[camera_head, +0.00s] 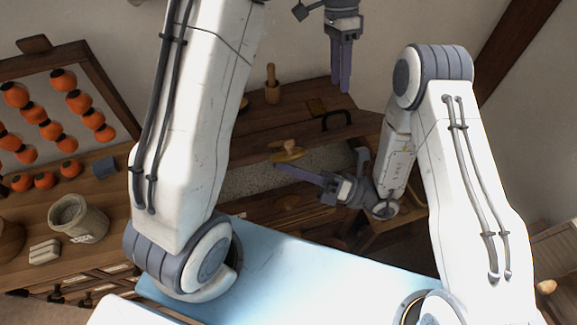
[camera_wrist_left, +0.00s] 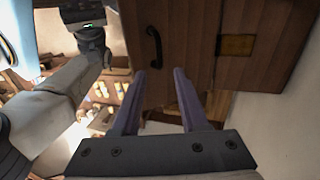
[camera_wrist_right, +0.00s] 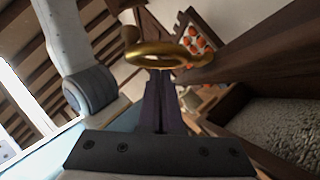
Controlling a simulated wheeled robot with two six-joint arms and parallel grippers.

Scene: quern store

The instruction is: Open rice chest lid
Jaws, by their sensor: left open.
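The wooden rice chest lid (camera_head: 300,128) stands raised, with pale grains (camera_head: 255,182) visible below it. A black handle (camera_head: 337,119) and a brass plate (camera_head: 317,105) are on the lid; the left wrist view also shows the handle (camera_wrist_left: 154,47). A brass ring (camera_wrist_right: 165,57) hangs at the lid's front edge. My left gripper (camera_head: 342,85) is open and empty above the lid, fingers pointing toward it near the handle. My right gripper (camera_head: 280,168) points left just below the ring, fingers together. The ring hides its fingertips in the right wrist view, so contact is unclear.
A wooden pestle-like piece (camera_head: 271,83) stands behind the lid. At the left are a rack of orange fruits (camera_head: 50,105), a sack (camera_head: 78,218) and a blue-grey block (camera_head: 104,167). A pale blue surface (camera_head: 290,270) lies in front. The wall is close behind.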

